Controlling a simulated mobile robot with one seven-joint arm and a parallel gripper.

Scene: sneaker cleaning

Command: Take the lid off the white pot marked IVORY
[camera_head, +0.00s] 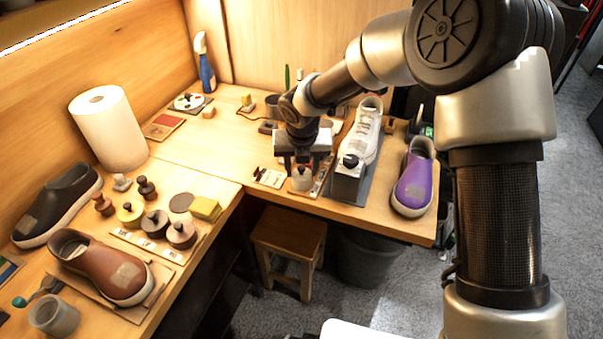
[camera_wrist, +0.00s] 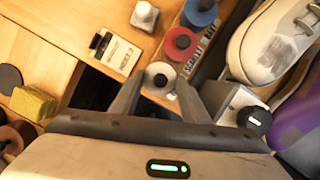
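The white pot (camera_wrist: 161,76) shows in the wrist view with a dark round knob on its pale lid. It also shows in the head view (camera_head: 301,181), standing near the front edge of the right-hand bench. No IVORY marking can be read on it. My gripper (camera_wrist: 157,93) is open and points down, one finger on each side of the pot in the picture. In the head view my gripper (camera_head: 303,160) is just above the pot. The lid appears to be on. I cannot tell whether a finger touches it.
A red pot (camera_wrist: 181,43) and a blue pot (camera_wrist: 199,13) stand behind in a row beside a label strip. A grey block with a dark knob (camera_wrist: 254,118) and a white sneaker (camera_wrist: 272,45) are close on the right. A card (camera_wrist: 115,52) lies left.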

